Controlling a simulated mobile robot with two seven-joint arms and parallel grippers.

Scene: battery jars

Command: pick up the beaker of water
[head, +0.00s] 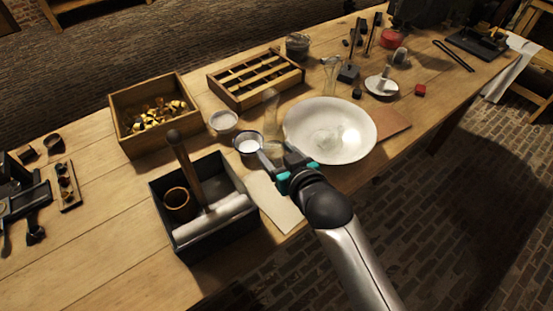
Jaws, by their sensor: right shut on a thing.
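The beaker of water (271,112) appears as a faint, clear, upright glass shape left of the wide white basin. Its lower part is hard to make out against the fingers, and its water level cannot be read. My right gripper (276,152) reaches in from the lower right, with its fingers on either side of the glass's lower part, shut on it. I cannot tell whether the glass's base touches the table. My left gripper is out of view.
The white basin (330,112) is close on the right. A dark-rimmed cup (248,144) and a small white bowl (223,122) are close on the left. A dark tool box (215,238) with an upright handle stands in front. A slotted wooden rack (243,97) lies behind.

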